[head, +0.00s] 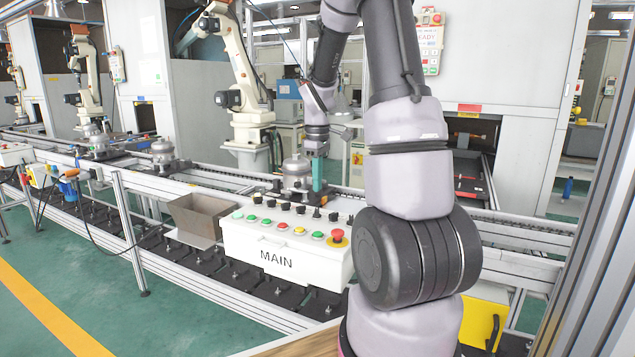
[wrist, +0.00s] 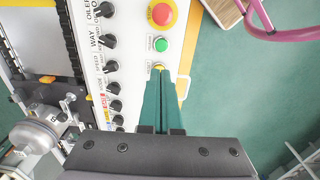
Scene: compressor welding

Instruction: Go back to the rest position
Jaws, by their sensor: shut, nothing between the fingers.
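My gripper (head: 319,180) has teal fingers pressed together with nothing between them. In the head view it hangs by the back edge of the white MAIN control box (head: 270,250). In the wrist view my gripper (wrist: 163,78) has its fingertips over the box's button row, close to a small yellow button (wrist: 159,67). Whether they touch it I cannot tell. A green button (wrist: 161,45) and the red emergency stop (wrist: 162,13) lie beyond. The emergency stop also shows in the head view (head: 337,236). My arm covers part of the right side there.
A metal compressor (head: 295,172) stands on the conveyor behind the box; another (head: 163,157) is farther left. An open brown carton (head: 197,222) sits left of the box. A white robot arm (head: 240,70) stands behind the line. Green floor is clear at front left.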

